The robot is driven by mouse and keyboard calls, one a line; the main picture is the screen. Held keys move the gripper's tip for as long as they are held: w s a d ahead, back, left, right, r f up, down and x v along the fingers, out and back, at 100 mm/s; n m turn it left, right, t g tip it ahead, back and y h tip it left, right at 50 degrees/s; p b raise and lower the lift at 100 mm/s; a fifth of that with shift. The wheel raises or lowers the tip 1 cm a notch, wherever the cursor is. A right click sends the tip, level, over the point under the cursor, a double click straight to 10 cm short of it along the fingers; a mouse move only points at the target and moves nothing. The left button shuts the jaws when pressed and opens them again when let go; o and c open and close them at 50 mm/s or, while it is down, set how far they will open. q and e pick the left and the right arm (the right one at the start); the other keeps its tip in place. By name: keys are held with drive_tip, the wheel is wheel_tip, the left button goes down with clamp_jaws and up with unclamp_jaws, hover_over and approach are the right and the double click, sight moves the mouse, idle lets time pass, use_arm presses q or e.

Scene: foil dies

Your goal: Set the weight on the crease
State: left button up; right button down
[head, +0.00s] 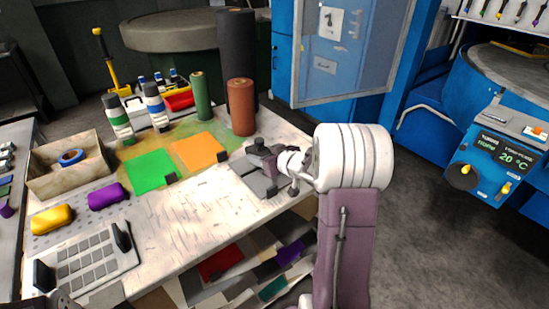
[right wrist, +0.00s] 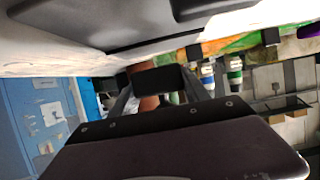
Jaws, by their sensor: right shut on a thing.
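A grey foil sheet (head: 246,166) lies on the right end of the worktable, with a line across it that looks like the crease. My right gripper (head: 268,156) is over this sheet, shut on a small dark block, the weight (right wrist: 165,82). In the right wrist view the weight sits between the two fingers, close to the grey sheet (right wrist: 110,22). Whether the weight touches the sheet, I cannot tell. A small black block (head: 271,190) stands at the sheet's near edge. My left gripper is not clearly in view.
Green (head: 150,170) and orange (head: 200,151) sheets lie to the left, with small black blocks at their corners. Brown (head: 241,106) and green (head: 201,96) rolls stand behind. A wooden box (head: 70,170) and a keypad-like tray (head: 85,265) are farther left.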

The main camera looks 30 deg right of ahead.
drive_tip(key=shift+w+f+b, duration=0.15)
drive_tip(key=shift+f+b, duration=1)
drive_tip(key=shift+f, duration=0.85)
drive_tip(key=shift+r, duration=0.15)
drive_tip(key=c, duration=0.5)
unclamp_jaws()
drive_tip(key=shift+a+f, duration=0.1)
drive_tip(key=shift+f, duration=0.15)
drive_tip(key=shift+r, duration=0.1)
